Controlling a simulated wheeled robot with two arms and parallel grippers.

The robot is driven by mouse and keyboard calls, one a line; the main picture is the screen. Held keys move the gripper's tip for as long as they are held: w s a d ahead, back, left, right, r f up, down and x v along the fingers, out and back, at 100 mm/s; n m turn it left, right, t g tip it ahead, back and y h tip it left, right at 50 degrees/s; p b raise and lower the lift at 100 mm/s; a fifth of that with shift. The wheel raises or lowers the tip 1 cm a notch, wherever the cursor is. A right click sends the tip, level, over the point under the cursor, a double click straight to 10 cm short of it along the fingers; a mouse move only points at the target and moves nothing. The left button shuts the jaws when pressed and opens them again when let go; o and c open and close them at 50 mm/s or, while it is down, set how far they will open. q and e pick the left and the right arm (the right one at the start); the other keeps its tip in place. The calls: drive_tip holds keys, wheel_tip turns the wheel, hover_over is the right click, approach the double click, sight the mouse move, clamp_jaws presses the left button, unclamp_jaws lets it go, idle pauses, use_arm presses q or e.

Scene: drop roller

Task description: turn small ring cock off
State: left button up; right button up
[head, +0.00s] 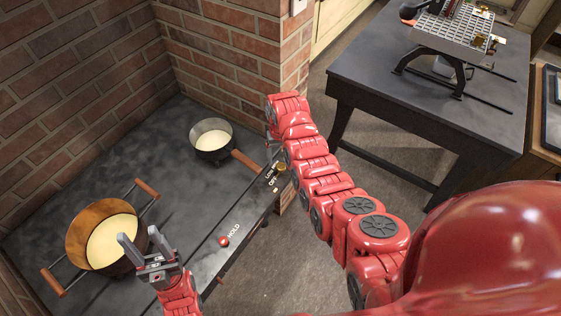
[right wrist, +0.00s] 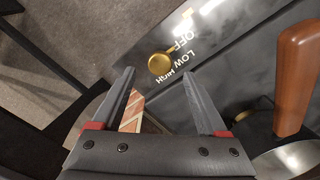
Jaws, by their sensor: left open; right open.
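The small ring cock (right wrist: 160,63) is a round brass knob on the dark counter edge, by the white OFF, LOW and HIGH lettering. It also shows in the head view (head: 281,168), just below the end of my right arm. My right gripper (right wrist: 160,77) is open, its fingertips pointing at the knob with nothing visibly held; I cannot tell how far apart they are. In the head view the right arm mostly hides this gripper. My left gripper (head: 142,239) is open and empty, beside the large pot (head: 92,217).
A small pan (head: 212,140) with a wooden handle stands on the counter (head: 165,165). Brick walls (head: 70,60) close the back. A dark table (head: 430,95) bearing a metal device stands at right.

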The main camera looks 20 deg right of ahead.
wheel_tip(320, 180, up, 8)
wheel_tip(320, 180, up, 5)
drive_tip(key=p, duration=0.5)
hover_over(281, 165)
drive_tip(key=shift+s+a, duration=0.1)
drive_tip(key=shift+a, duration=0.05)
